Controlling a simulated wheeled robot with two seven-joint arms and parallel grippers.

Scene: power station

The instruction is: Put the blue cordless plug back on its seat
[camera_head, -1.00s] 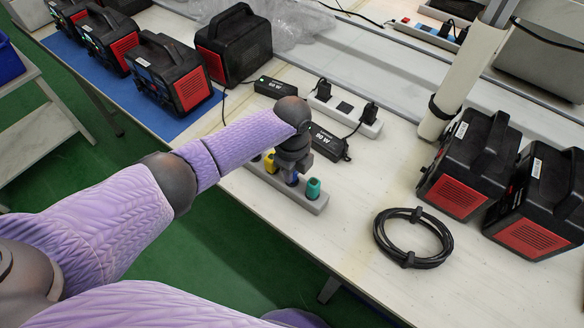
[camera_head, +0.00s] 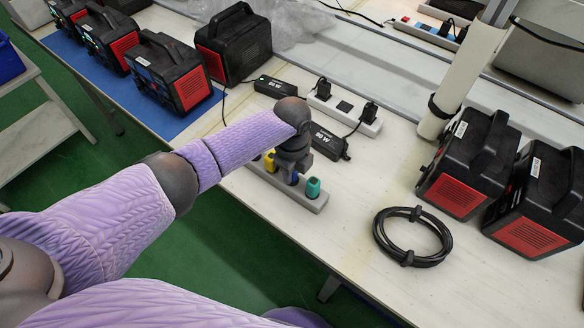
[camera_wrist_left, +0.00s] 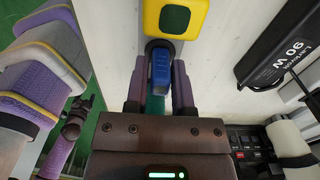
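The blue plug (camera_head: 292,178) is at the grey strip (camera_head: 318,207), between the yellow plug (camera_head: 270,162) and the teal plug (camera_head: 313,187). My left gripper (camera_head: 293,168) is over the strip, pointing down. In the left wrist view the blue plug (camera_wrist_left: 160,69) lies between the two purple fingers (camera_wrist_left: 159,82), which appear closed against its sides. The yellow plug (camera_wrist_left: 175,18) is just beyond it, and part of the teal plug (camera_wrist_left: 153,105) shows behind it. The blue plug's lower end is hidden, so I cannot tell whether it is seated.
Behind the strip lie a black 90 W adapter (camera_head: 328,142) and a white power strip (camera_head: 345,115) with black plugs. A coiled black cable (camera_head: 412,238) lies to the right. Black-and-red power stations (camera_head: 470,165) stand right and back left. The front right table is clear.

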